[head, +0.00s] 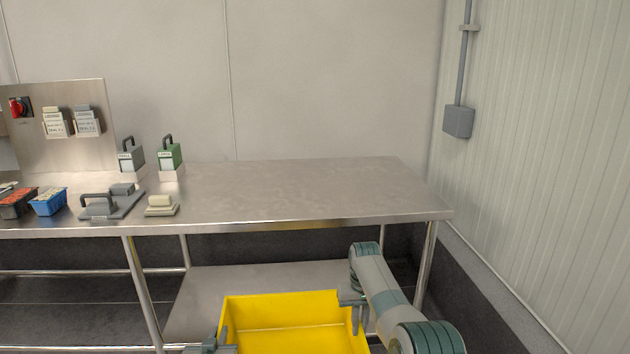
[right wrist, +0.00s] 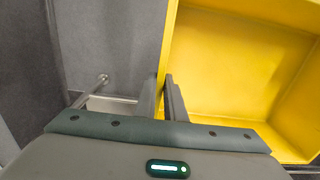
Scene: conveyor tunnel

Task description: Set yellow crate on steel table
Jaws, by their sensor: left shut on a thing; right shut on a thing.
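The yellow crate (head: 290,309) is at the bottom middle of the head view, in front of the steel table and lower than its top. It looks empty. The steel table (head: 300,187) has a bare top on its right half. My left gripper (head: 217,343) is at the crate's left side, partly cut off by the frame edge, and shut on the crate. My right gripper (head: 354,301) is shut on the crate's right wall. In the right wrist view the crate (right wrist: 235,75) has its wall between the fingers of my right gripper (right wrist: 165,97).
A lower shelf (head: 250,278) is behind the crate. A ribbed wall (head: 545,150) stands right.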

